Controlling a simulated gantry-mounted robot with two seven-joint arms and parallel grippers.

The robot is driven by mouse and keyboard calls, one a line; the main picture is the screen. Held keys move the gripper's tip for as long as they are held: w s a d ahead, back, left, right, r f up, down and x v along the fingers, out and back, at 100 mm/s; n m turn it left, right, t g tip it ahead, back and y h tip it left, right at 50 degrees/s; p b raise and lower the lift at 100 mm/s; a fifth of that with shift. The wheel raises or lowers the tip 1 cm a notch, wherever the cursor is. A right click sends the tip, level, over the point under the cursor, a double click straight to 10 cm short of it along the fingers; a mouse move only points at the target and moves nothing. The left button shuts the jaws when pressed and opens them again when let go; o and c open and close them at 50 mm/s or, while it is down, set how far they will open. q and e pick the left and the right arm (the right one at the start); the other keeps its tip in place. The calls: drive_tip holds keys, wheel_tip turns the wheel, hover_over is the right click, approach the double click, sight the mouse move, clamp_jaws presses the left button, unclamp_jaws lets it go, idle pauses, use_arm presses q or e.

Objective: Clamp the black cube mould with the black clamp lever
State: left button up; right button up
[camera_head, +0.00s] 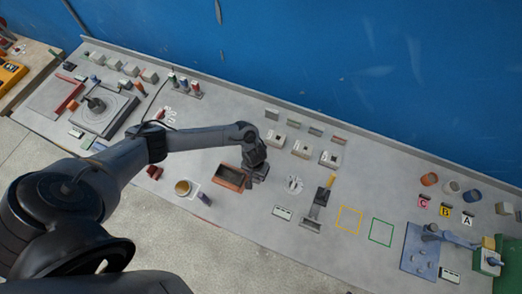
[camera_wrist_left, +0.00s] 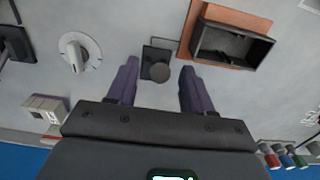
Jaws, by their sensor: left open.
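The black cube mould (camera_wrist_left: 232,45) is an open dark box on an orange-brown base at the upper right of the left wrist view. In the head view the mould (camera_head: 229,177) lies just left of my left gripper (camera_head: 257,170). The black clamp lever (camera_wrist_left: 155,65), a small dark block with a round knob, stands beside the mould. In the left wrist view my left gripper (camera_wrist_left: 159,68) is open, its purple fingers either side of the knob. I see no clear contact. In the head view the gripper largely hides the lever. My right gripper is not in view.
A white rotary dial (camera_wrist_left: 75,52) lies beside the lever, right of my gripper in the head view. Grey blocks with labels (camera_head: 303,149) stand behind. The bench by the yellow outline (camera_head: 348,220) is clear.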

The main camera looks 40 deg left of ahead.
use_arm(q)
drive_tip(key=shift+r, duration=3.25)
